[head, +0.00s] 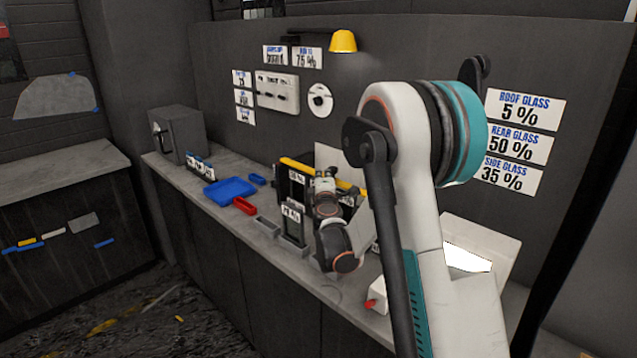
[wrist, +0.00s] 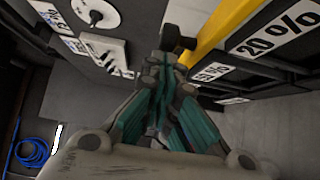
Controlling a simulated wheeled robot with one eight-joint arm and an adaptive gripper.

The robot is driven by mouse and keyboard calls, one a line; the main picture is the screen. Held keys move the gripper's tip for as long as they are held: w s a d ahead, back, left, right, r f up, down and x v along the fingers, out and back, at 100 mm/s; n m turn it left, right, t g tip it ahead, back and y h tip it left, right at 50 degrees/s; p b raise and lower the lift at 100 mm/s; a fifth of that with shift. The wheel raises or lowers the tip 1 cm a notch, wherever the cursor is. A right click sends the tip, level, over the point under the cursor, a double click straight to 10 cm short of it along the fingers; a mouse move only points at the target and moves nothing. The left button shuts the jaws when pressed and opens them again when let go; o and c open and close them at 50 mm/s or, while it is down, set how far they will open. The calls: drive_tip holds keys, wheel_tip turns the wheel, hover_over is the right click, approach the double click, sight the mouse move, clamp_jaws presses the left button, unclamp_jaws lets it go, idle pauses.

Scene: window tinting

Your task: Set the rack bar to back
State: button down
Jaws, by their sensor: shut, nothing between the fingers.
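The yellow rack bar (head: 296,166) runs across the top of a dark rack (head: 293,192) on the bench, in the head view. Part of the bar is hidden behind my gripper. In the wrist view the bar (wrist: 222,28) slants across the upper right, above dark slots with a "20 %" label (wrist: 278,32). My gripper (head: 323,177) is at the bar, near its middle in the head view. In the wrist view my gripper (wrist: 168,66) is shut and empty, its tips close to the bar's near end and a dark block there. I cannot tell whether they touch.
A blue tray (head: 229,188), a red tray (head: 244,205) and a grey tray (head: 266,226) lie left of the rack. A dark box (head: 178,134) stands at the bench's far end. A switch panel (head: 277,92) and a dial (head: 320,100) are on the wall behind.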

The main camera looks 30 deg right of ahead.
drive_tip(key=shift+d, duration=0.1)
drive_tip(key=w+d, duration=0.3)
drive_tip(key=d, duration=0.5)
drive_tip(key=shift+d, duration=0.3)
drive_tip(key=shift+a, duration=0.1)
